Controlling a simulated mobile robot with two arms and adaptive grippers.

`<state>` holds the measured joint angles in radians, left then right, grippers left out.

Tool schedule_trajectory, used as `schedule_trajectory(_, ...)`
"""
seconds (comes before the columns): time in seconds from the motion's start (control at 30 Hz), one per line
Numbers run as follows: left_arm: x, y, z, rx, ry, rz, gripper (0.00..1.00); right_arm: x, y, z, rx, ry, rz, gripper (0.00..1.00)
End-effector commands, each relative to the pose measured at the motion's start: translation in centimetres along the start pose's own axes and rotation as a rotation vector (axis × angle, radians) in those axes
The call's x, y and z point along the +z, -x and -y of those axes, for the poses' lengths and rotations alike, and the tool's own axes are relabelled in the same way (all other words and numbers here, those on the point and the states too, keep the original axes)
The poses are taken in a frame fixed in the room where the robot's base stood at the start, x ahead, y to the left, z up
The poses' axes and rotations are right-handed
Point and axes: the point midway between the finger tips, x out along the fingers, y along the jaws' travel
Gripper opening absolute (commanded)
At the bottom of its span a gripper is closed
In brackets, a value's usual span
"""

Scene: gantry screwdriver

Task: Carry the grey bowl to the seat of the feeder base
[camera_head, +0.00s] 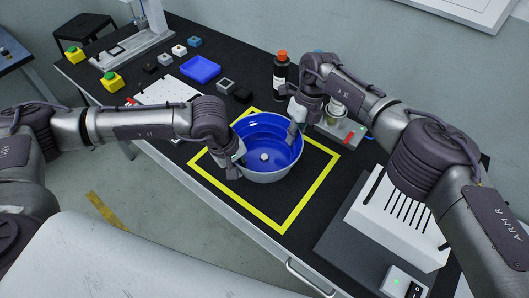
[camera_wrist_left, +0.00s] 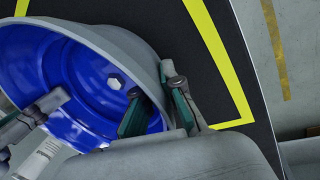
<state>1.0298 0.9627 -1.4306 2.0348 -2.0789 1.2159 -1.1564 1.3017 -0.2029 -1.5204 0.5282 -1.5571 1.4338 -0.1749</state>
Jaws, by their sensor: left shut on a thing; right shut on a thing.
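The bowl (camera_head: 259,171) is grey outside and blue inside, with a small pale hexagonal knob at its centre. It appears upright within the yellow square; I cannot tell whether it touches the table. My left gripper (camera_head: 237,158) is shut on its left rim. In the left wrist view, the bowl (camera_wrist_left: 60,85) has its wall between the green-padded fingers of this gripper (camera_wrist_left: 160,105). My right gripper (camera_head: 292,132) is shut on the far right rim, its fingers partly hidden. A grey unit (camera_head: 342,134), possibly the feeder base, stands behind the right gripper, partly covered by my arm.
The yellow square (camera_head: 299,207) marks the black table. A white slotted box (camera_head: 399,222) stands at the right, and a dark bottle (camera_head: 280,75) with an orange cap behind. A blue tray (camera_head: 201,69) and several small blocks lie at the back left. The mat's front part is clear.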

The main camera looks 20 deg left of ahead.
Motion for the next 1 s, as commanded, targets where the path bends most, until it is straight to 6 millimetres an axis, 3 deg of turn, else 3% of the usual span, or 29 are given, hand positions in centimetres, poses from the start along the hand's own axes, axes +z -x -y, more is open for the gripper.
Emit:
schedule_trajectory(0.37,0.0,0.4,-0.1,0.0,-0.002,0.0,0.0,0.0,0.5,0.1,-0.004,0.001,0.002,0.0)
schedule_trajectory(0.8,0.0,4.2,-0.9,-0.002,-0.003,0.0,0.0,0.0,4.3,-0.8,-0.005,0.001,0.002,0.0)
schedule_trajectory(1.0,0.0,5.0,-1.1,-0.003,-0.003,0.0,0.0,0.0,5.2,-0.9,-0.006,0.0,0.002,0.0)
